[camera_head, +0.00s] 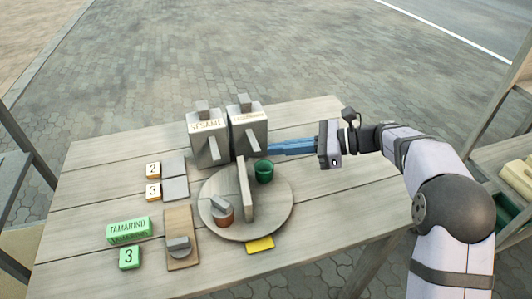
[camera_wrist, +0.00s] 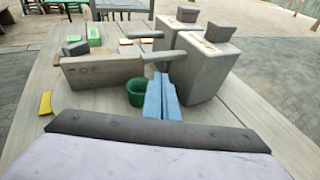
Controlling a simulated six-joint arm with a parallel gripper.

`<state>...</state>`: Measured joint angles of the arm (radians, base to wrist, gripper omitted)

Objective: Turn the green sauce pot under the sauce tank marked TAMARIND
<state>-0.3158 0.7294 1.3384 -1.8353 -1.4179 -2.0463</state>
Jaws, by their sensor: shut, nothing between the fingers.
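The green sauce pot (camera_head: 264,172) stands on the round wooden turntable (camera_head: 275,217), on its back right part. A grey upright bar (camera_head: 245,190) crosses the turntable. Two grey sauce tanks with spouts stand behind it: the left one (camera_head: 203,140) reads SESAME, and the lettering on the right one (camera_head: 250,128) is too small to read surely. My gripper (camera_head: 271,151) has its blue fingers shut and empty, pointing left just behind the green pot, near the right tank. In the wrist view the pot (camera_wrist: 136,95) sits left of the fingers (camera_wrist: 160,80); contact cannot be told.
A brown pot (camera_head: 223,214) stands at the turntable's left. A yellow tab (camera_head: 260,245) is at its front edge. A green TAMARIND block (camera_head: 129,230), a green 3 block (camera_head: 129,257), orange-edged 2 and 3 blocks (camera_head: 153,170) and a board with a grey knob (camera_head: 181,247) are left.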

